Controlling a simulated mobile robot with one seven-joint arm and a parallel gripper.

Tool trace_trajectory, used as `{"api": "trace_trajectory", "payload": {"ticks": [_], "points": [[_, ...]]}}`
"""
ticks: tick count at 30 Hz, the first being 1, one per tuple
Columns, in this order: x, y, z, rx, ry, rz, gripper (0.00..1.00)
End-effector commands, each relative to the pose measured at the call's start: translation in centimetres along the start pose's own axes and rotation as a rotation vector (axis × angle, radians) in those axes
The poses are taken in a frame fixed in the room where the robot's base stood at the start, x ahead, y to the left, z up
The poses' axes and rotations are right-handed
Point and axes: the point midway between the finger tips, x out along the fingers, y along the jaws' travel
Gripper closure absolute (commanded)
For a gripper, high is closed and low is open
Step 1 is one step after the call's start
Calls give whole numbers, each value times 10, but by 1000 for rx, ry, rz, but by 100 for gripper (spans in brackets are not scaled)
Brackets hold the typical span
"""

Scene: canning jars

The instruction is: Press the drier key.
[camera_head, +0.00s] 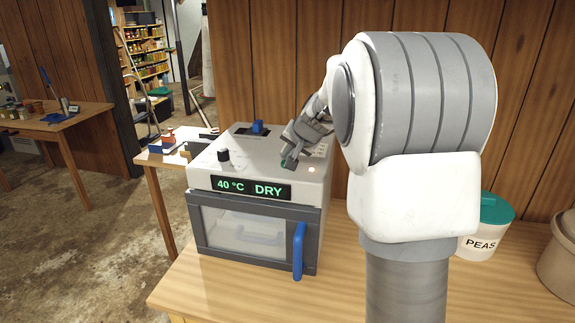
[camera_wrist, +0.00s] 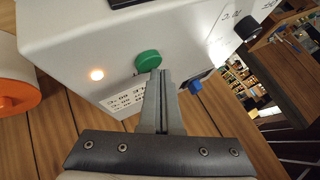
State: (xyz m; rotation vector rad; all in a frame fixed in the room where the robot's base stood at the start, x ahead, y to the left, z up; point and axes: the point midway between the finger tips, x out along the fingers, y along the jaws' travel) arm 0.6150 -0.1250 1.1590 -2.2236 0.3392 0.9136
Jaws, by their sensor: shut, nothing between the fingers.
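The drier (camera_head: 265,213) is a white and grey box on the wooden bench, its display reading "40 °C DRY". A round green key (camera_wrist: 148,60) stands out from its white panel in the wrist view. In the head view a bit of green (camera_head: 284,163) shows at my fingertips. My gripper (camera_head: 291,162) is shut and empty, pointing down at the drier's top. In the wrist view the closed fingertips (camera_wrist: 158,73) overlap the key's lower edge; I cannot tell whether they touch it. A small lamp (camera_wrist: 97,74) beside the key glows.
The drier also has a black knob (camera_head: 223,155), a blue part (camera_head: 257,127) on top and a blue door handle (camera_head: 298,250). The door looks shut. A tub marked PEAS (camera_head: 480,244) stands to the right. An orange and white object (camera_wrist: 15,75) is at the wrist view's left.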

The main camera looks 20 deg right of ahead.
Motion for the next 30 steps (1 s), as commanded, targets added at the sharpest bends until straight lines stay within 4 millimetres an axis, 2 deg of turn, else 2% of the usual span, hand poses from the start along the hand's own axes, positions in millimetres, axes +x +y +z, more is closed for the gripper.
{"api": "trace_trajectory", "payload": {"ticks": [30], "points": [[5, 4, 4, 0, 0, 0, 100]]}}
